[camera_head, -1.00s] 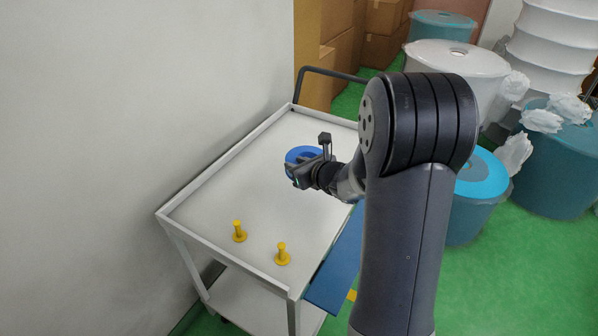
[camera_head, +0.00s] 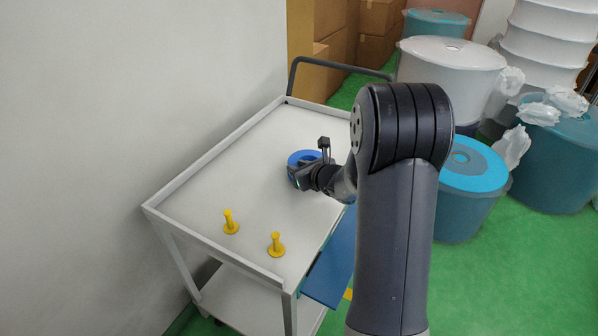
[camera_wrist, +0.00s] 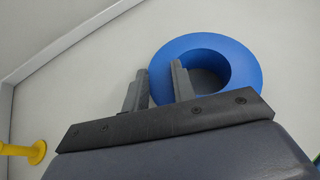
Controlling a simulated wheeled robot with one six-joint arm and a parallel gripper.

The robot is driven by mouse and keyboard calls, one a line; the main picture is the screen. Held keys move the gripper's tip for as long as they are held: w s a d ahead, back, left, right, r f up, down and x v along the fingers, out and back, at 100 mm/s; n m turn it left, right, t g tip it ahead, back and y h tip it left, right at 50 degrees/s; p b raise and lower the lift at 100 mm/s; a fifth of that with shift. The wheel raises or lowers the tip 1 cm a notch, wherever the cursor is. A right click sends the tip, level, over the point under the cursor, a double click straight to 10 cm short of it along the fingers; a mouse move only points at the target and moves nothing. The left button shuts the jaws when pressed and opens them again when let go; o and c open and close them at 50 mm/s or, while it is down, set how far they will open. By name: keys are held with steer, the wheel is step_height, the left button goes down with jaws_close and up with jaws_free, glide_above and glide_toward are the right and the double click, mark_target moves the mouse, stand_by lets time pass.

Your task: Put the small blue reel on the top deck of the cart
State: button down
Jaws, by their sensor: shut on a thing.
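The small blue reel (camera_head: 302,156) is a ring with a wide centre hole, over the cart's white top deck (camera_head: 235,165), towards its right side. My gripper (camera_head: 297,178) is shut on its rim. The wrist view shows the reel (camera_wrist: 243,75) lying flat to the deck, with one finger of my gripper (camera_wrist: 159,78) in the hole and the other outside the rim. Whether the reel touches the deck or hangs just above it I cannot tell. My gripper hides part of the reel's near side.
Two yellow pegs, a left one (camera_head: 230,223) and a right one (camera_head: 276,245), stand at the deck's near end. A raised lip (camera_head: 210,244) edges the deck. Large teal and white reels (camera_head: 470,170) stand to the right. The far deck is clear.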

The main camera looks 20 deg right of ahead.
steer(key=shift+f, duration=0.45)
steer(key=c, duration=1.1)
jaws_free()
steer(key=shift+c, duration=0.2)
steer(key=v, duration=1.2)
